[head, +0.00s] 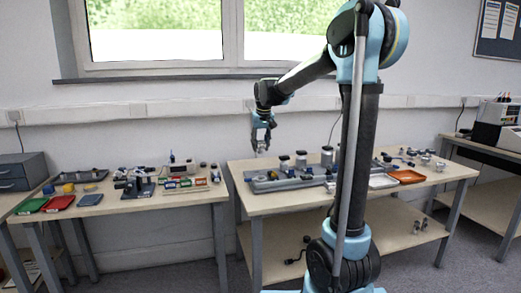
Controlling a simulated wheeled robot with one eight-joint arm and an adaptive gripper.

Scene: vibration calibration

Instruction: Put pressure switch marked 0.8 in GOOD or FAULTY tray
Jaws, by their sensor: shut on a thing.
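My gripper (261,149) hangs fingers-down above the left end of the middle table. It is shut on a small part, mostly hidden by the fingers and too small to identify; no 0.8 marking can be read. Below it a long grey fixture (262,186) lies along the table, with several dark-topped cylindrical devices on and behind it. A white tray (382,182) and an orange tray (407,177) lie right of my arm. A green tray (31,206) and a red tray (59,203) lie on the left table. I cannot read GOOD or FAULTY on any tray.
The left table (150,204) also holds a microscope-like device (134,184), small coloured boxes and a grey rail. Several small metal parts (425,159) lie at the middle table's back right. A gap separates the left and middle tables. My arm column hides part of the middle table.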

